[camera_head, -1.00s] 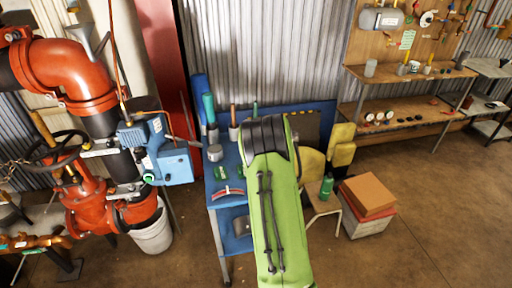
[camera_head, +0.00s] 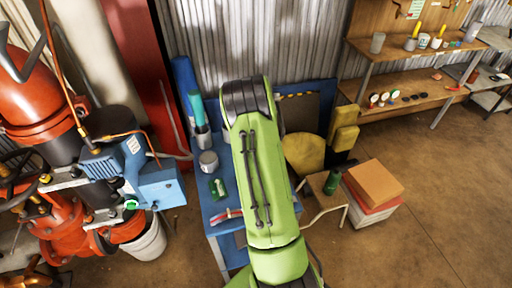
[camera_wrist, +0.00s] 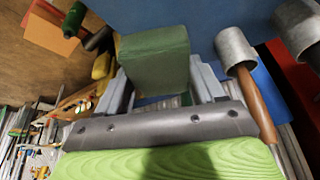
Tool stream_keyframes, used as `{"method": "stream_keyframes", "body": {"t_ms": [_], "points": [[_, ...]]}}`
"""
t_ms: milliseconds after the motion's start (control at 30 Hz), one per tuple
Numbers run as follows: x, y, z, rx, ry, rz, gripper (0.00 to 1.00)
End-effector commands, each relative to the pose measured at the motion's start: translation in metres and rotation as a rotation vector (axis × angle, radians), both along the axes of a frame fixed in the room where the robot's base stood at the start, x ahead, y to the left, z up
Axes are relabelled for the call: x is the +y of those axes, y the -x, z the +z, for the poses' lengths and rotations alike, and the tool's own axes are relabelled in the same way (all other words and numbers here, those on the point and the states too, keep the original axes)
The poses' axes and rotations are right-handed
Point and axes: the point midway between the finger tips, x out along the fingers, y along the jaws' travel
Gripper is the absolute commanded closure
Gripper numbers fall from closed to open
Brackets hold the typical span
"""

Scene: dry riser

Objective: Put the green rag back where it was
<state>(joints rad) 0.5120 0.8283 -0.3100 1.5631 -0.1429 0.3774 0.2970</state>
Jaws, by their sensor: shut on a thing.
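The green rag (camera_wrist: 155,58) shows in the wrist view as a dark green, block-like folded bundle. My gripper (camera_wrist: 163,78) is shut on it, with one grey finger on each side. The rag is in front of the blue worktable (camera_wrist: 200,14); I cannot tell whether it touches the top. In the head view my green arm reaches over the blue worktable (camera_head: 226,242) and hides the gripper and the rag.
Grey metal cups (camera_wrist: 236,50) stand close beside my gripper, one with a wooden handle (camera_wrist: 262,105). A grey can (camera_head: 208,163) stands on the table. Right of it are a green bottle (camera_head: 332,182) on a stool and a cardboard box (camera_head: 373,183). Red pipework (camera_head: 65,235) is left.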

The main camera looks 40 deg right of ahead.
Motion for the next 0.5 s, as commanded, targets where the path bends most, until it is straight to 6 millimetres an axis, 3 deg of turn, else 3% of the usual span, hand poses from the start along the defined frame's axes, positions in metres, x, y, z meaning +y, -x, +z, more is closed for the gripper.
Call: {"method": "stream_keyframes", "body": {"t_ms": [100,500], "points": [[0.001,0.001,-0.033,0.005,-0.003,0.000,0.65],[0.001,0.001,-0.089,0.001,-0.002,0.000,0.65]]}}
